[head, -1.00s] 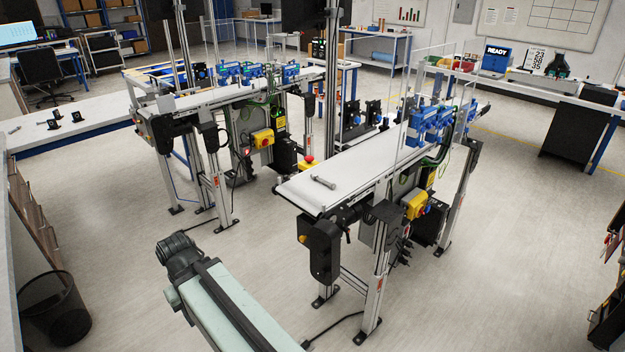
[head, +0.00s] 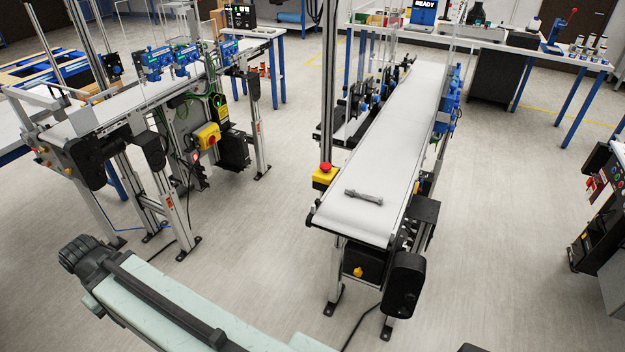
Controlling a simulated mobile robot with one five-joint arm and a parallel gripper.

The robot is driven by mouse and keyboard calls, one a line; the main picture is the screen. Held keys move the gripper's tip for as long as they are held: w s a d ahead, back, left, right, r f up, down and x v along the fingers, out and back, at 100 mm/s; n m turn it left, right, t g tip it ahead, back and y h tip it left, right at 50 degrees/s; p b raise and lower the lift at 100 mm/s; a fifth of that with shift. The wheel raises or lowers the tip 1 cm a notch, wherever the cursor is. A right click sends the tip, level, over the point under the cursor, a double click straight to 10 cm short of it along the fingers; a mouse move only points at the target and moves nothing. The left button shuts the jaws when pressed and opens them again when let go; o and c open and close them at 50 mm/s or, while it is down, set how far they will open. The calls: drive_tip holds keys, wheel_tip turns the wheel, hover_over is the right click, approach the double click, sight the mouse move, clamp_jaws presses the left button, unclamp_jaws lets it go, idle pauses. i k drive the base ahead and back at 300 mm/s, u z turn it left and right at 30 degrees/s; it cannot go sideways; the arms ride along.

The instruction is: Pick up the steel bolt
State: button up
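The steel bolt (head: 363,197) is a grey rod with a wider head. It lies on its side on the white belt of the right conveyor (head: 395,140), close to the belt's near end. Nothing touches it from above. My gripper is not in the head view, so I cannot see whether it is open or shut.
A second conveyor (head: 130,100) stands at the left. A yellow box with a red emergency button (head: 325,172) sits beside the right conveyor's left edge. A pale green machine part (head: 170,300) crosses the lower left. Open floor (head: 265,230) lies between the conveyors.

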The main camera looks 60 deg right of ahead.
sight(353, 193)
drive_tip(key=i, duration=1.95)
drive_tip(key=z, duration=1.35)
